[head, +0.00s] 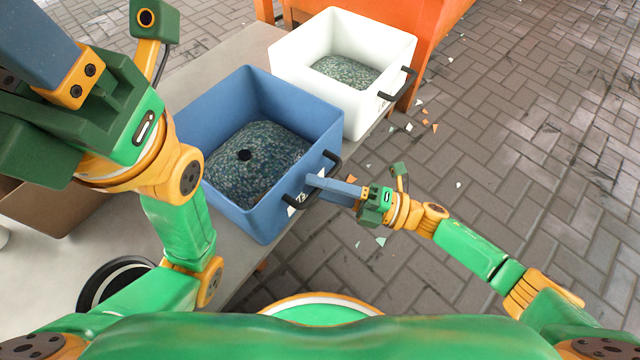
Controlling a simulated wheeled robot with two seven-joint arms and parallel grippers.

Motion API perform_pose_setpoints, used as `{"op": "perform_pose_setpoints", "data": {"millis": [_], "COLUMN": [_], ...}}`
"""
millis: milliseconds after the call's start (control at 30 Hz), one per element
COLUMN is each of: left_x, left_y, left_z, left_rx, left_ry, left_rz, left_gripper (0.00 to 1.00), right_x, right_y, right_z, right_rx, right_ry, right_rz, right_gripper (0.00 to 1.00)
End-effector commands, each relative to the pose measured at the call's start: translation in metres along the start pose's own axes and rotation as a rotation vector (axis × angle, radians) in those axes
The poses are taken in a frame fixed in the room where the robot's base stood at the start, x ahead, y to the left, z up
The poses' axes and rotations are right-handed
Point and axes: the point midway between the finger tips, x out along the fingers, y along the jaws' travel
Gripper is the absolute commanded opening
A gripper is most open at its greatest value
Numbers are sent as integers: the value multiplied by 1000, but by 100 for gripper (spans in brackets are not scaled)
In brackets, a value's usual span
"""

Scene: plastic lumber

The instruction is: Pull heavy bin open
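A blue bin (262,88) stands on a grey bench, filled with a speckled blue-green mass that has a dark round spot on top. A black handle (331,163) is on its right-hand wall, beside a white label. My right gripper (318,186) is at this handle, its blue-grey fingers reaching the bar. I cannot tell whether the fingers are closed around it. My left arm is raised at the left, close to the camera. Its blue-grey gripper part (30,35) runs off the top left corner, so its fingertips are out of view.
A white bin (300,72) with similar contents and a black handle stands behind the blue one. An orange structure (432,30) is at the back. A brown box (50,210) is at the left. The paved floor (520,130) at right is open, with small scattered chips.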

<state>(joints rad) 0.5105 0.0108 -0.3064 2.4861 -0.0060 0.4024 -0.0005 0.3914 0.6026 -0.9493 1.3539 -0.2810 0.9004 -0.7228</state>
Motion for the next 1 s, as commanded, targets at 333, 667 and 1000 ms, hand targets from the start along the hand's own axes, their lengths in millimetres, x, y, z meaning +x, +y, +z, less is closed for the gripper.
{"op": "perform_pose_setpoints", "data": {"millis": [333,667,1000], "left_x": [0,0,0], "left_y": [0,0,0], "left_z": [0,0,0], "left_rx": [0,0,0], "left_ry": [0,0,0], "left_rz": [0,0,0], "left_gripper": [50,50,50], "right_x": [0,-1,-1], "right_y": [0,0,-1], "right_z": [0,0,0], "right_rx": [0,0,0], "right_ry": [0,-1,-1], "right_rz": [-1,-1,-2], "right_gripper": [0,0,0]}}
